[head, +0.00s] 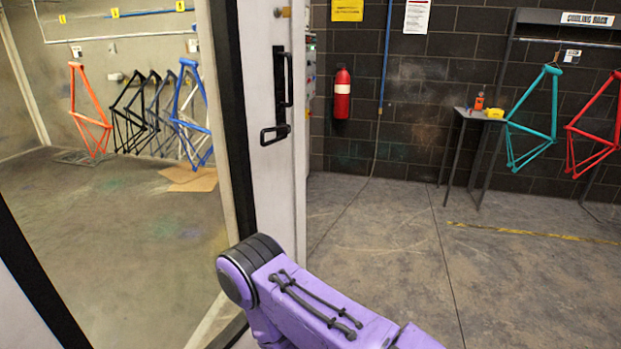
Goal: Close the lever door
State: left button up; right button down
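The lever door (271,190) is a tall pale panel left of centre, with a black strip (232,120) along its left side. A black upright pull handle (284,78) is on it, with a black looped lever (275,134) below, pointing left. Left of the panel, the booth interior shows through a wide opening, so the door appears to stand open. A purple link of my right arm comes in from the bottom right, its black-banded joint just in front of the panel's lower part. Whether it touches the panel cannot be told. Neither gripper is in view.
Inside the booth hang an orange frame (90,125), black frames (130,115) and a blue-white frame (190,115). On the right are a fire extinguisher (341,95), a small table (480,116), and teal (535,120) and red (592,130) frames. The floor between is clear.

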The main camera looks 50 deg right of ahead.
aim_at(260, 60)
jog(key=u, duration=0.65)
jog(key=k, duration=0.2)
jog(key=z, duration=2)
jog(key=i, duration=1.3)
jog(key=u, duration=0.25)
